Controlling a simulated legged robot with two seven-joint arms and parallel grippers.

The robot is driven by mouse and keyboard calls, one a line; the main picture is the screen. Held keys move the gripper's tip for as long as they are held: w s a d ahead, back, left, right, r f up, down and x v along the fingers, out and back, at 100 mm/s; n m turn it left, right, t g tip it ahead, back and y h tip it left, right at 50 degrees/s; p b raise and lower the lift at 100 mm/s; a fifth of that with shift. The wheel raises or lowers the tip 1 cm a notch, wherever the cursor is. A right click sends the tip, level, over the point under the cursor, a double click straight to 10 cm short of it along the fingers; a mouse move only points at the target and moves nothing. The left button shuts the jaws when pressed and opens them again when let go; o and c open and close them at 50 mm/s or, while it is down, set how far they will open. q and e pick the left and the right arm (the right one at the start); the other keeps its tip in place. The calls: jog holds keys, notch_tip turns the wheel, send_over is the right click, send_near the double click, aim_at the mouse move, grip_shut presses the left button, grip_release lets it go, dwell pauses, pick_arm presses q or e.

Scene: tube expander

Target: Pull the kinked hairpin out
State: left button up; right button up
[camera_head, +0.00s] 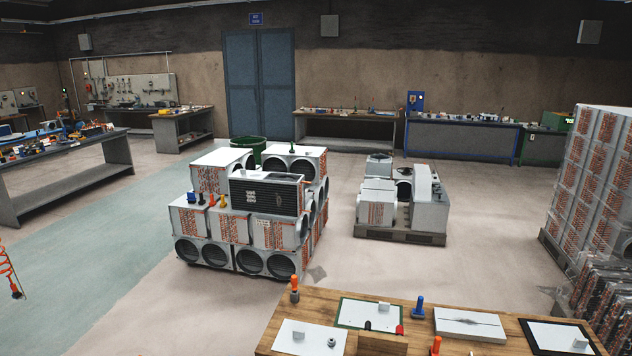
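No kinked hairpin can be picked out at this distance. A stack of grey units with round black openings (278,264) stands on the floor left of centre. Some of their faces carry rows of small orange-red bends (229,230), too small to tell one from another. A tall stack of similar units (596,150) with orange-red rows stands at the right edge, with what looks like clear wrap on its lower part. Neither of my grippers is in view.
A wooden workbench (272,327) with handled tools and white plates is at the bottom right. A loaded pallet (400,236) stands at centre right. A long bench (70,189) is at the left. An orange coiled hose (8,268) hangs at the left edge. Open floor lies between them.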

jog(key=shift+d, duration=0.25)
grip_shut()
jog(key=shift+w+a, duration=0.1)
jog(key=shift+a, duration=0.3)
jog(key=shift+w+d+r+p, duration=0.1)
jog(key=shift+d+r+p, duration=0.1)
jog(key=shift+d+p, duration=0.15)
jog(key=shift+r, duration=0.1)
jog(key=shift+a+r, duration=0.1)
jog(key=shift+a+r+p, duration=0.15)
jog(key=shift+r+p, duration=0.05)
jog(key=shift+p, duration=0.2)
